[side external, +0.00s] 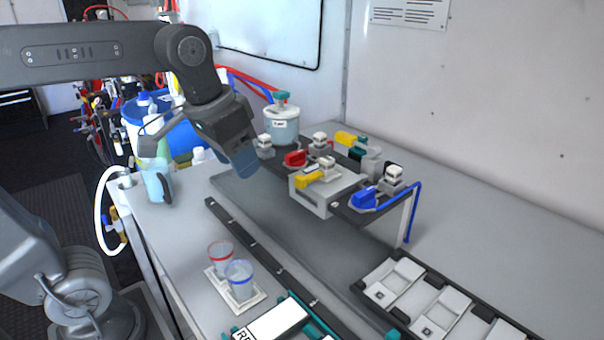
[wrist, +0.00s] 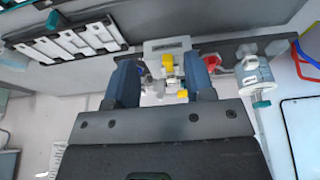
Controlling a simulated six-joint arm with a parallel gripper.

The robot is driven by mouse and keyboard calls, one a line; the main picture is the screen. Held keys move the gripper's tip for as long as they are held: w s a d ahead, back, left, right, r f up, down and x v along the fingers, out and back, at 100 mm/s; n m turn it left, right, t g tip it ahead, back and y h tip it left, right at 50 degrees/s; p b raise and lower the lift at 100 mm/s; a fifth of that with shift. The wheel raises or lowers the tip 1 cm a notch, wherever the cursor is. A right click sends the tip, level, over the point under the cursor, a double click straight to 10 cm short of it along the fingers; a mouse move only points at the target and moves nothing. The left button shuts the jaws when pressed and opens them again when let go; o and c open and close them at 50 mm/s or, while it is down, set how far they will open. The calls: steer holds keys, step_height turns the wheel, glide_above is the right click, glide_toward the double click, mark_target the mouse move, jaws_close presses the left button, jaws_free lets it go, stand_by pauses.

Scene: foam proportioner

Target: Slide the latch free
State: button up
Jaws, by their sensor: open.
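My gripper (side external: 242,163) hangs with its fingers apart and empty, above and left of the valve bench in the side view. In the wrist view my gripper (wrist: 160,63) has one dark blue finger on each side of the valve cluster. A yellow handle (side external: 309,179) sits on the front of a light grey box (side external: 330,194); a yellow handle (wrist: 168,64) also shows between the fingers. A red handle (side external: 295,158), a blue handle (side external: 364,198) and another yellow handle (side external: 346,137) are around it. I cannot tell which part is the latch.
A lidded clear pot (side external: 282,125) stands at the rack's far end. A tray with white clips (side external: 405,282) lies at the right. Two cups, one red-rimmed (side external: 221,256) and one blue-rimmed (side external: 239,280), stand in front. A blue tube (side external: 415,210) bends down at the rack's right end.

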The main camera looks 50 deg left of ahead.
mark_target(300, 177)
steer(key=w+r+g, duration=0.2)
steer(key=w+r, duration=0.1)
steer(key=w, duration=0.3)
steer(key=w+r+g, duration=0.2)
steer(key=w+r, duration=0.1)
steer(key=w, duration=0.4)
step_height(300, 177, down, 14)
steer(key=shift+s+f, duration=0.1)
steer(key=shift+s, duration=0.05)
steer(key=shift+c, duration=0.5)
jaws_close()
